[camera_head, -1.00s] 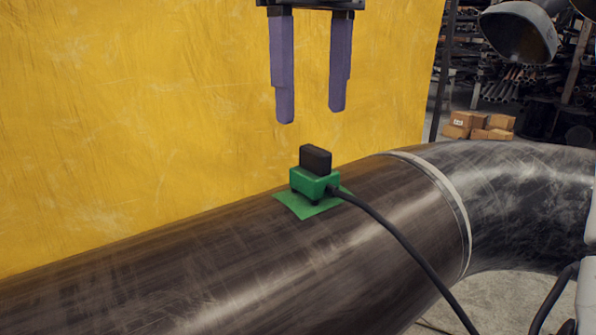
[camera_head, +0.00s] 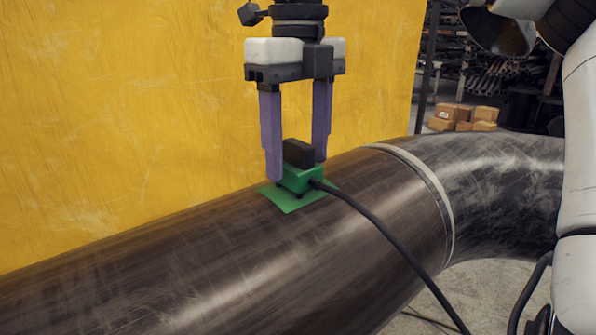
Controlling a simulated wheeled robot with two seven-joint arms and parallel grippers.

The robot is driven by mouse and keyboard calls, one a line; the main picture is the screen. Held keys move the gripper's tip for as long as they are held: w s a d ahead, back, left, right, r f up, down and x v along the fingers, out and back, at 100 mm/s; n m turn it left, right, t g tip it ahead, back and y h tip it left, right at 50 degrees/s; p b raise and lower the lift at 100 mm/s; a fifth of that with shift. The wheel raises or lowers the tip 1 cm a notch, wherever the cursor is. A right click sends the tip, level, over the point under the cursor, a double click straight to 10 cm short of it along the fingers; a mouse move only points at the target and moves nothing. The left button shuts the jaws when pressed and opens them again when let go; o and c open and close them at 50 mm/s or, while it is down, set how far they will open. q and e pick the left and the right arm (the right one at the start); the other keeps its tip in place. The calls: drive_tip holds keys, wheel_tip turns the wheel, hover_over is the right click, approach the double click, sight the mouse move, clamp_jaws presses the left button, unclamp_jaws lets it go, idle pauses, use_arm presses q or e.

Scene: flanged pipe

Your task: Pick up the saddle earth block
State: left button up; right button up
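The saddle earth block is a small green block (camera_head: 298,178) with a black upper part (camera_head: 298,153). It sits on a green patch (camera_head: 292,202) on top of the dark pipe, with a black cable leaving its right side. My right gripper (camera_head: 297,171) points down from above with its purple fingers on either side of the block. The fingers are still spread about as wide as before, and I cannot tell whether they touch the block. The right fingertip is partly hidden behind the block. My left gripper is not in view.
The large dark pipe (camera_head: 200,257) runs across the view and bends at the right past a pale seam ring (camera_head: 437,188). A yellow wall (camera_head: 120,100) stands behind it. The black cable (camera_head: 385,236) trails down to the right. Cardboard boxes (camera_head: 463,117) lie far back.

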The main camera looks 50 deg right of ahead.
clamp_jaws()
drive_tip(key=shift+r, duration=0.1)
